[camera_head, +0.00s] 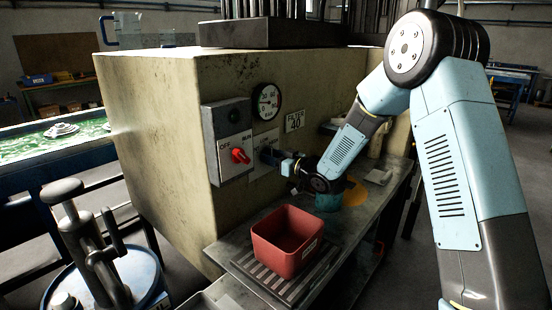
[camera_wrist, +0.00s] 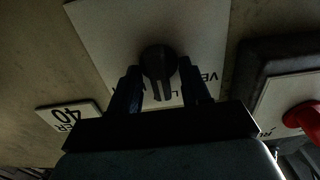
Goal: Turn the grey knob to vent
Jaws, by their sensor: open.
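The grey knob (camera_wrist: 158,62) is dark and round with a bar-shaped pointer. It sits on a pale plate (camera_wrist: 205,30) on the machine's wall, and its pointer faces down in the wrist view. The plate's lettering appears upside down; "VE" shows at the right, and the rest is partly hidden by the fingers. My gripper (camera_wrist: 160,72) is open, with one finger on each side of the knob and a gap visible to each. In the head view my gripper (camera_head: 271,156) is at the plate and hides the knob.
A red knob (camera_head: 240,155) on an OFF/RUN box is just left; it also shows in the wrist view (camera_wrist: 302,117). A gauge (camera_head: 267,102) and a "FILTER 40" sign (camera_head: 294,121) are above. A red bin (camera_head: 288,240) stands on the bench below.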

